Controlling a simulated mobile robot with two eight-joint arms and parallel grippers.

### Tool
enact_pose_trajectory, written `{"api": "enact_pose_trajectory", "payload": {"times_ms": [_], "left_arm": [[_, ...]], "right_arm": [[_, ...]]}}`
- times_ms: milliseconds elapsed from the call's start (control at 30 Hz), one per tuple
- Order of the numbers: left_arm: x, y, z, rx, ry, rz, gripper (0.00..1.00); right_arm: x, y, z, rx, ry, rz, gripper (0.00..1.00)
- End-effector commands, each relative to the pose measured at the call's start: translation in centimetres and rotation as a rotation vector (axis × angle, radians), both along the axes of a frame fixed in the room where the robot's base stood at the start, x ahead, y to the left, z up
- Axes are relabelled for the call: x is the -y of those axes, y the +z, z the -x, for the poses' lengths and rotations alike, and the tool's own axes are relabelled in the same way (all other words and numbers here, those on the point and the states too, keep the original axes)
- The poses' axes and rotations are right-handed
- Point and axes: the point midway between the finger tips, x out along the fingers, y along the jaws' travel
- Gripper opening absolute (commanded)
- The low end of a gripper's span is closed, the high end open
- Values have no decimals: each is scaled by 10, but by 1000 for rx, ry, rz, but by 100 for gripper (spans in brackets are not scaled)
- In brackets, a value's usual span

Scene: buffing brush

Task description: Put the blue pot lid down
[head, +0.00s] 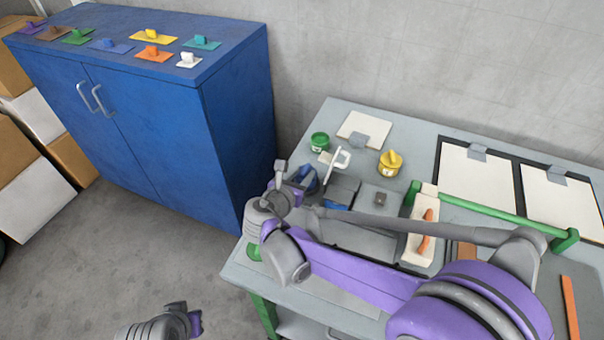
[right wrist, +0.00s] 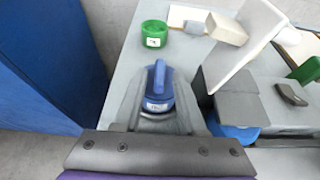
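The blue pot lid (right wrist: 159,76), with an upright fin-like knob, is between the fingers of my right gripper (right wrist: 160,88) in the right wrist view. The fingers flank the blue closely on both sides and look shut on it. A white label shows on the blue part below the knob, and I cannot tell whether the pot is under the lid. In the head view my right gripper (head: 302,181) and the blue lid are over the table's left part, partly hidden by my arm. My left gripper (head: 190,320) is at the bottom edge, away from the table; its fingers are unclear.
An open green pot (head: 319,142), a yellow pot (head: 390,163) and a white board (head: 365,130) stand behind. Grey boxes (head: 342,189) and a white upright piece (right wrist: 240,62) are close right of my right gripper. A blue cabinet (head: 238,120) stands left; floor lies between.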

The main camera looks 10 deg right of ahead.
Motion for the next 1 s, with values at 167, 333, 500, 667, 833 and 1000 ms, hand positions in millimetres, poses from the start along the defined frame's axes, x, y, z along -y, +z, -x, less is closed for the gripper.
{"api": "enact_pose_trajectory", "payload": {"times_ms": [167, 333, 500, 667, 833, 1000], "left_arm": [[0, 0, 0, 0, 0, 0, 0], [0, 2, 0, 1, 0, 0, 0], [0, 3, 0, 1, 0, 0, 0], [0, 3, 0, 1, 0, 0, 0], [0, 4, -1, 1, 0, 0, 0], [0, 5, -1, 2, 0, 0, 0]], "right_arm": [[0, 0, 0, 0, 0, 0, 45], [0, 3, 0, 0, 0, 0, 45], [-11, 11, 15, 0, 4, 0, 45], [-30, 24, 42, 0, 5, -1, 45], [-48, 37, 69, 0, 5, -1, 45], [-59, 46, 86, 0, 3, 0, 45]]}}
